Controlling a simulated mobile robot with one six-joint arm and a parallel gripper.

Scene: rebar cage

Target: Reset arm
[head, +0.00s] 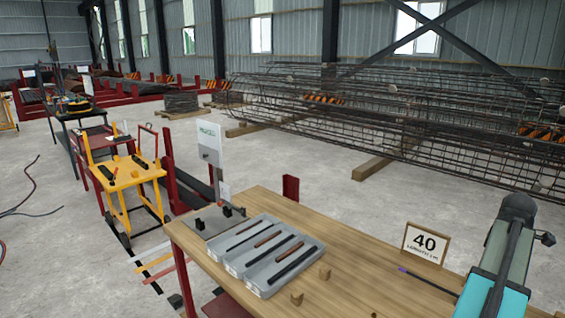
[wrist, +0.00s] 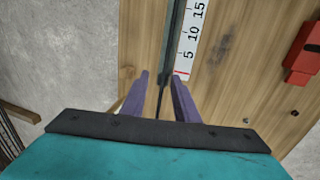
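My gripper (wrist: 159,78) shows in the wrist view as two purple fingers with a gap between their tips. It points at the wooden bench top (wrist: 240,60). A dark grey strip (wrist: 174,30) runs along the bench past the fingertips and shows through the gap; I see no sign of the fingers pressing on it. My teal and dark arm (head: 497,265) stands at the right of the head view, over the right end of the bench.
A white ruler (wrist: 192,42) lies beside the strip, and a red block (wrist: 303,55) is to the right. A grey tray (head: 262,283) of bars and a "40" sign (head: 425,243) are on the bench. A yellow stand (head: 127,175) and rebar cage (head: 400,120) stand beyond.

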